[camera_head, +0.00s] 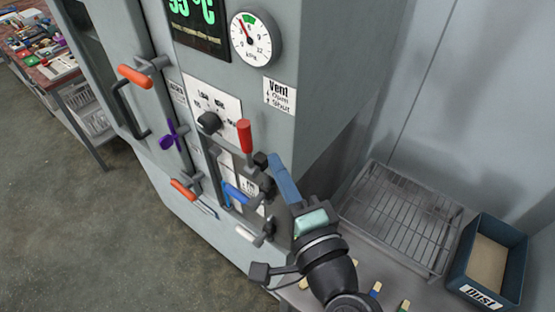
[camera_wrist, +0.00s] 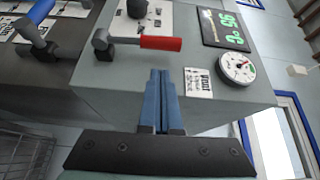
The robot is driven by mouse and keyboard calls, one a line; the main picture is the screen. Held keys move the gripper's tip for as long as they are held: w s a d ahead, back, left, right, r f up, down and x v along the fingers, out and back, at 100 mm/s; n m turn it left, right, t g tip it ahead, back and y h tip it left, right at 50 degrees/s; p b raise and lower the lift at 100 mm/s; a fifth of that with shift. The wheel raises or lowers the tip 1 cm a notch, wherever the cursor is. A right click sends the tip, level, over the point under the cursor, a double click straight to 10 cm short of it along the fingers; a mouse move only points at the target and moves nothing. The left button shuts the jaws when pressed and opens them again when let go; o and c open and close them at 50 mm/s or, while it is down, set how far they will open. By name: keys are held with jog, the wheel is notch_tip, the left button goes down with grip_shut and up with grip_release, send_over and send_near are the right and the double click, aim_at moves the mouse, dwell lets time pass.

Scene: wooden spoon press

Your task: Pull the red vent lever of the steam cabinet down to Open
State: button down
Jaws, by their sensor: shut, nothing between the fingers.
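The steam cabinet (camera_head: 331,60) is a grey box with controls on its front. Its red vent lever (camera_head: 245,136) stands with the red grip pointing up from its grey pivot. In the wrist view the red lever (camera_wrist: 160,43) lies sideways, its pivot at the left end. A white label (camera_head: 280,96) reading "Vent" with Open and Shut is on the cabinet, right of the lever; it also shows in the wrist view (camera_wrist: 198,82). My gripper (camera_head: 273,158) has blue fingers pressed together, empty. In the wrist view the fingertips (camera_wrist: 160,72) point toward the red grip with a small gap.
A gauge (camera_head: 250,39), a green temperature display (camera_head: 198,14) and a black knob (camera_head: 209,122) are near the lever. Orange (camera_head: 134,77) and blue (camera_head: 235,194) handles stick out. A wire rack (camera_head: 400,225) and a "Dust" bin (camera_head: 509,262) stand at right.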

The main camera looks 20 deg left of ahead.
aim_at(248, 149)
jog(key=p+x, duration=0.2)
jog(key=x, duration=0.5)
jog(key=shift+w+a, duration=0.2)
jog(key=shift+s+f+b, duration=0.15)
jog(key=shift+b, duration=0.5)
jog(key=shift+s+a+n+y+b, duration=0.1)
jog(key=shift+s+n+y+b, duration=0.2)
jog(key=shift+b, duration=0.1)
